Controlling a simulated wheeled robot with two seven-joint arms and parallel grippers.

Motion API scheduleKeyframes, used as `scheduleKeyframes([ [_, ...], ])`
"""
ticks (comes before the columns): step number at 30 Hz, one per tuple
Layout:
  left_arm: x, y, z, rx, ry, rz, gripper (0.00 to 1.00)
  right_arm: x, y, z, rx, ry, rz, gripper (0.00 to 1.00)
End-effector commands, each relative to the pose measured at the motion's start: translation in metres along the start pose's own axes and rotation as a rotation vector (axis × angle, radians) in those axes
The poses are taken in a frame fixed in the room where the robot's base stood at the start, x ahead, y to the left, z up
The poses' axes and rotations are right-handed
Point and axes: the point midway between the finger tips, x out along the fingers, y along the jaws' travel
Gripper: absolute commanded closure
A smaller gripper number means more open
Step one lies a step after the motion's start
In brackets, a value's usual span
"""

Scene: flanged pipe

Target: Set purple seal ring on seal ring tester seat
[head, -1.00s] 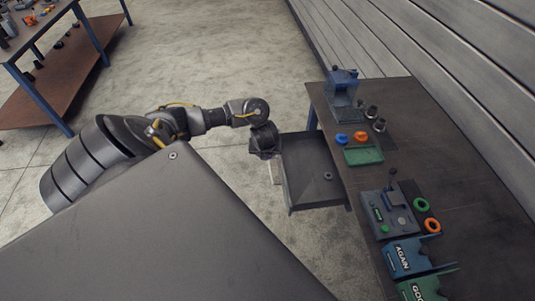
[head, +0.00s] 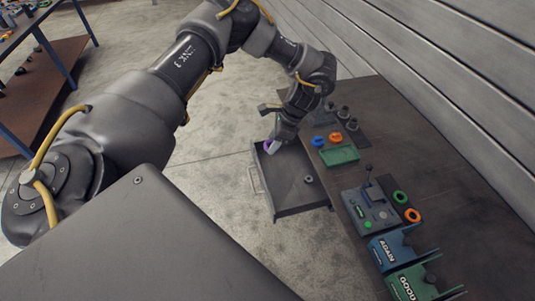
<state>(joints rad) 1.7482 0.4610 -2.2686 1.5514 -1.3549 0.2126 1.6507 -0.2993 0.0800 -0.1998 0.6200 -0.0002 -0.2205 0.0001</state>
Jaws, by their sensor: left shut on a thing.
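My left gripper (head: 271,146) points down over the far left corner of an open grey drawer (head: 292,206). It is shut on the purple seal ring (head: 266,145), which shows only as a small purple patch by the fingertips. I cannot tell whether the ring touches the drawer floor. A grey device with a lever and green parts (head: 370,208), which looks like the tester, stands on the bench to the right. Its seat is too small to make out clearly. My right gripper is not in view.
A small grey ring (head: 308,180) lies in the drawer. On the dark bench (head: 445,190) are a green tray (head: 341,156), blue (head: 318,141) and orange (head: 336,137) rings, green (head: 400,197) and orange (head: 413,215) rings, and bins marked AGAIN (head: 391,247) and GOOD (head: 412,282).

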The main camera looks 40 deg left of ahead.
Motion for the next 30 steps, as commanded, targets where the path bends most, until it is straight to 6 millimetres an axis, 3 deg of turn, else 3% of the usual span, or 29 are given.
scheduleKeyframes([
  [3,-0.034,0.019,0.018,-0.343,0.005,0.147,0.76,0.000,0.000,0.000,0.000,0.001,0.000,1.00],
  [9,-0.074,0.046,0.041,-0.741,0.003,0.318,0.76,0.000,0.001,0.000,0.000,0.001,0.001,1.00],
  [15,-0.109,0.071,0.049,-0.965,0.002,0.410,0.76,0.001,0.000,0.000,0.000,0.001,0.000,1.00],
  [18,-0.122,0.091,0.036,-1.009,0.000,0.427,0.76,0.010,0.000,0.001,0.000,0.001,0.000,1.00],
  [24,-0.104,0.118,-0.006,-0.940,-0.002,0.394,0.76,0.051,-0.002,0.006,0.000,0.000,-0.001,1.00],
  [30,-0.080,0.131,-0.032,-0.885,-0.001,0.372,0.76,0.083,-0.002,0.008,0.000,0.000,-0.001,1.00],
])
